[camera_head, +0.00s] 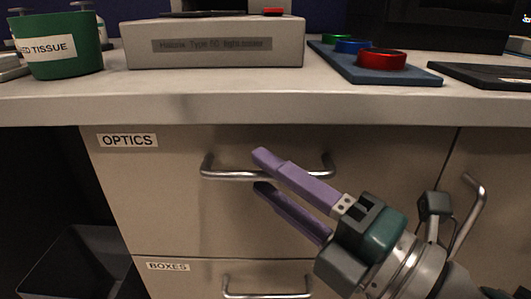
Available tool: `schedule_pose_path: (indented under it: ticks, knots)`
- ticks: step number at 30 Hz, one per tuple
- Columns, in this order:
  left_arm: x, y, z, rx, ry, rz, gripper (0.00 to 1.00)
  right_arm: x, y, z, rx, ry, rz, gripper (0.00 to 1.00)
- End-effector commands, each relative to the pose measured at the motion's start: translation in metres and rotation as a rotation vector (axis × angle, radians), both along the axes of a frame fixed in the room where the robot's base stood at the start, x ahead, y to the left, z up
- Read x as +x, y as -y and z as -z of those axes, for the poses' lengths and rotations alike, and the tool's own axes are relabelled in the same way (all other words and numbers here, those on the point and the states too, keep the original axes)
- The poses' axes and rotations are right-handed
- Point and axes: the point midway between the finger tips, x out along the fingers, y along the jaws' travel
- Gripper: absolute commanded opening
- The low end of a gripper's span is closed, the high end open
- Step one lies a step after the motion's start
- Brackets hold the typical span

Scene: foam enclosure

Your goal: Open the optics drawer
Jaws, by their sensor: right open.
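The optics drawer (180,205) is a beige front with an "OPTICS" label (128,140) at its upper left. It looks shut, flush with the cabinet. Its curved metal handle (225,174) runs across the upper middle. My right gripper (261,172) reaches in from the lower right with two purple fingers, open. In the picture the handle's bar passes between the fingertips, upper finger above and lower finger just below. The upper finger hides part of the bar. I cannot tell whether the fingers touch it or how deep they reach. My left gripper is not in view.
The "BOXES" drawer (185,280) with its own handle (266,294) lies below. A cabinet door handle (472,210) stands at right, close to my arm. The worktop edge (250,108) overhangs above. A dark open bin (80,262) is at lower left.

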Motion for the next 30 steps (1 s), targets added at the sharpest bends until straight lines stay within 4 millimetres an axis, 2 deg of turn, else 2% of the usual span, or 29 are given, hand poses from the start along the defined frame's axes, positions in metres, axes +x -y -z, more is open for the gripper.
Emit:
schedule_pose_path:
  ticks: [4,13,25,30]
  knots:
    - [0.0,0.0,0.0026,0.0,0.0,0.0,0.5,0.01,-0.0098,-0.0013,-0.001,0.001,0.001,0.45]
    - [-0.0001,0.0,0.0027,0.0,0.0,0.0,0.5,0.0119,-0.012,-0.0018,-0.001,-0.001,0.0,0.45]
    - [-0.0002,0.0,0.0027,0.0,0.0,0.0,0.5,0.0118,-0.0117,-0.0019,-0.001,-0.001,0.001,0.01]
    - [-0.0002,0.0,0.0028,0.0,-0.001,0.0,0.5,0.0118,-0.0117,-0.0019,-0.001,-0.001,0.001,0.0]
